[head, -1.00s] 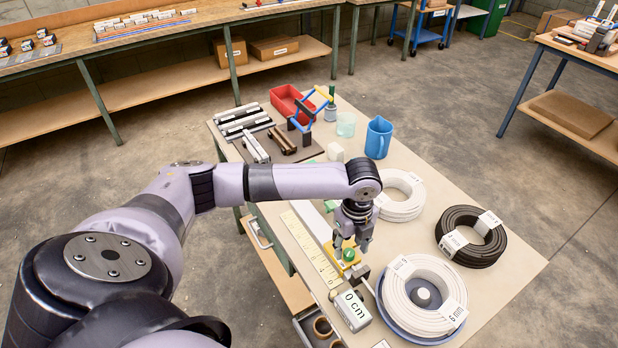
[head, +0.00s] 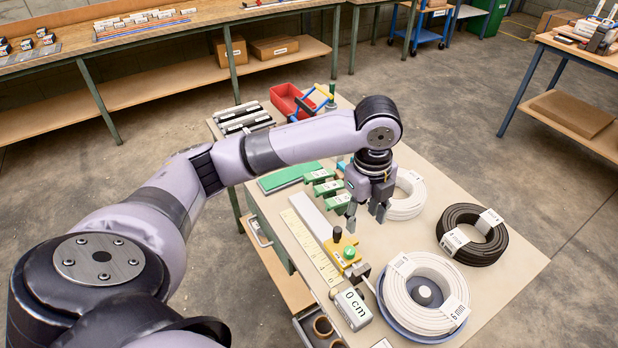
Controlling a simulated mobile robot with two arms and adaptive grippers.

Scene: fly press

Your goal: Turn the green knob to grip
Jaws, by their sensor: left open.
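The green knob (head: 349,253) sits on top of a yellow block (head: 341,247), which also carries a black knob (head: 337,234). The yellow block stands at the end of a grey rail (head: 312,215) beside a yellow ruler (head: 310,247) on the table. My left gripper (head: 366,221) is open, its fingers pointing down. It is above and behind the green knob, a little to the right, and apart from it. Nothing shows between its fingers. My right gripper is not in view.
White cable coils (head: 428,290) and a black coil (head: 471,236) lie on the right of the table. A box marked 0 cm (head: 352,309) stands in front of the yellow block. Green clamps (head: 328,187) lie left of my gripper.

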